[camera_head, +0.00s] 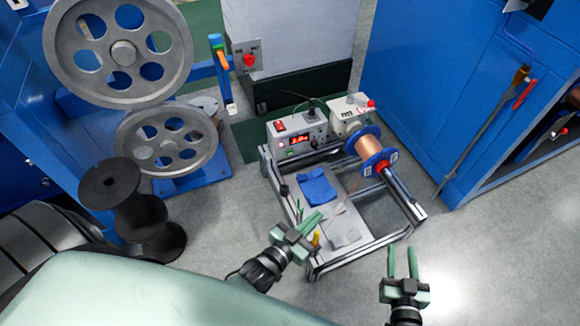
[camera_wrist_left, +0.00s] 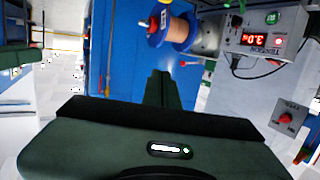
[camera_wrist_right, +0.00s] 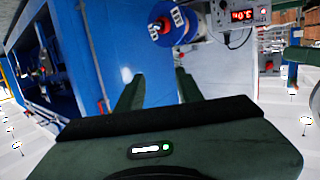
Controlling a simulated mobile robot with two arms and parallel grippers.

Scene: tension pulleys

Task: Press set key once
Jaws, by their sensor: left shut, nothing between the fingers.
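The tension control box (camera_head: 292,146) stands at the back of a metal frame in the head view, with a lit red display (camera_head: 299,139) and small controls. The left wrist view shows the box (camera_wrist_left: 285,22) at upper right, its display (camera_wrist_left: 264,39) reading about 3.0. The set key's label is too small to read. My left gripper (camera_head: 314,219) is shut and empty, over the front left of the frame, apart from the box. My right gripper (camera_head: 402,249) is open and empty, to the right of the frame's front. The right wrist view shows the box's display (camera_wrist_right: 242,15) at top right.
A copper wire spool (camera_head: 370,150) with blue flanges sits on the frame right of the box. Large grey pulleys (camera_head: 167,140) and a black spool (camera_head: 112,184) stand left. A blue cabinet (camera_head: 440,90) stands right.

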